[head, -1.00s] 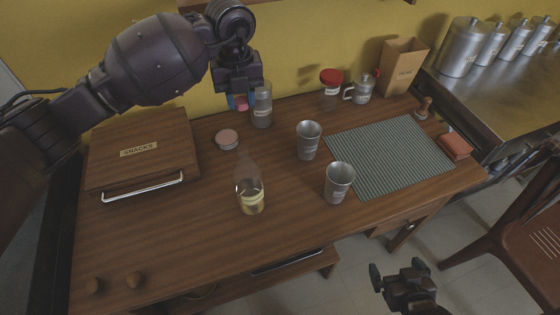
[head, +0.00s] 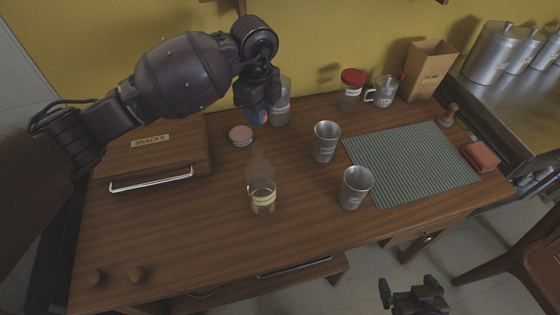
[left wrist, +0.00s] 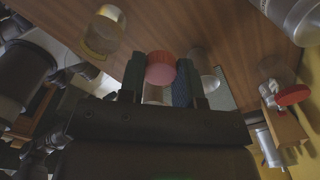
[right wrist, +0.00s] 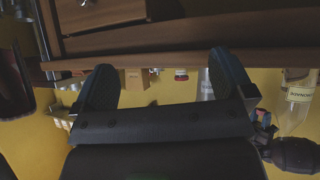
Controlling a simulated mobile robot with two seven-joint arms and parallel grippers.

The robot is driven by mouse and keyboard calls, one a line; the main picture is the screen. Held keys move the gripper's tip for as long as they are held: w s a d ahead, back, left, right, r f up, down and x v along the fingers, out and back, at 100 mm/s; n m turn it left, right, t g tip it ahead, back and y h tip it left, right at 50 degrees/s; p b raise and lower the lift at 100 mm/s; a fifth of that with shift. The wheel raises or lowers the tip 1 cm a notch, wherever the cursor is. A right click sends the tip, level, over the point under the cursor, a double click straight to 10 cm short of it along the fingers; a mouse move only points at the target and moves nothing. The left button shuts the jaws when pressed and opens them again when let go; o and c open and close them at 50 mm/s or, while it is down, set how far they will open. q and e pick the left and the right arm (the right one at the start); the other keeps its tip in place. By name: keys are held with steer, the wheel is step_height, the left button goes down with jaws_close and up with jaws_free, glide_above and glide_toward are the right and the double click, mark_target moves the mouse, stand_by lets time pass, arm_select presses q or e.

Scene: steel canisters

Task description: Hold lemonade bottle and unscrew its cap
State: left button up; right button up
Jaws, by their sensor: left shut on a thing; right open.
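The lemonade bottle (head: 262,197) is clear with a little yellow liquid at its base and stands upright on the wooden table, its narrow neck bare of any cap. It also shows in the left wrist view (left wrist: 103,32) and the right wrist view (right wrist: 300,94). My left gripper (head: 259,115) is behind the bottle, apart from it, shut on a red cap (left wrist: 160,69). Part of the cap is hidden by the fingers. My right gripper (head: 408,290) is open and empty, low in front of the table's edge.
A clear canister (head: 281,105) stands just behind my left gripper.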

arm_select(q)
step_height(320, 180, down, 13)
steer(key=b, duration=0.3)
steer(key=shift+f, duration=0.1)
step_height(320, 180, down, 6)
steer(key=shift+r+b, duration=0.25)
steer(key=shift+b, duration=0.55)
steer(key=shift+f, duration=0.2)
steer(key=shift+r, duration=0.2)
steer(key=shift+f, duration=0.1)
arm_select(e)
steer(key=shift+g, duration=0.3)
step_height(320, 180, down, 4)
steer(key=shift+s+d+f, duration=0.1)
steer(key=shift+s, duration=0.05)
arm_select(q)
steer(key=o, duration=1)
arm_select(e)
steer(key=shift+s+f, duration=0.1)
steer(key=shift+f, duration=0.2)
